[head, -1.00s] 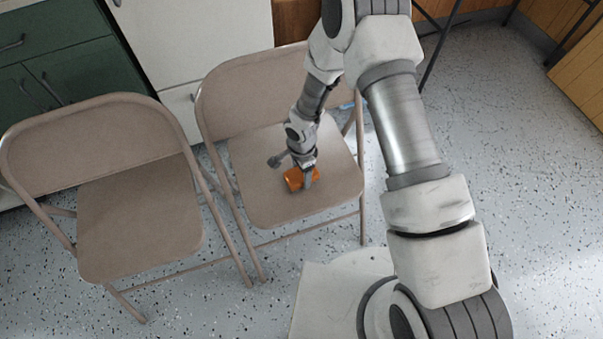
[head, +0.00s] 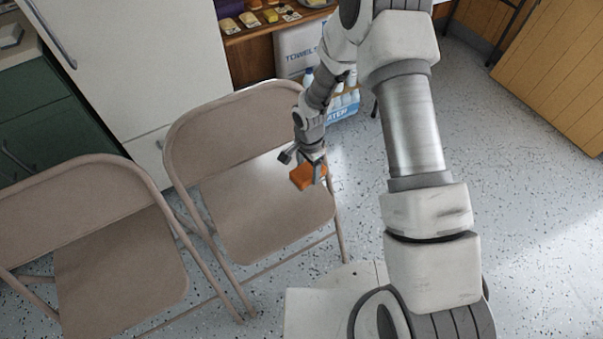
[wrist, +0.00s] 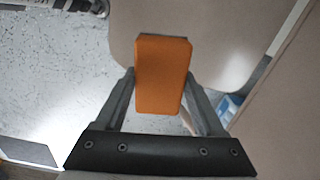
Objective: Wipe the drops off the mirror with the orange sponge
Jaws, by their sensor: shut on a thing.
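The orange sponge (head: 305,177) is between the fingers of my gripper (head: 314,172), above the right edge of the nearer-to-middle folding chair's seat. In the wrist view the sponge (wrist: 162,75) is a rounded orange block with its broad face showing, and the two fingers of my gripper (wrist: 160,98) close on its sides. The chair seat lies below and beyond it. No mirror and no drops show in either view.
Two tan folding chairs, one at the middle (head: 262,215) and one at the left (head: 120,270), stand on the speckled floor (head: 540,190). Behind them are a white cabinet (head: 140,60) and a wooden shelf (head: 255,65) with a towel box (head: 300,48) and bottles. Open floor lies at the right.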

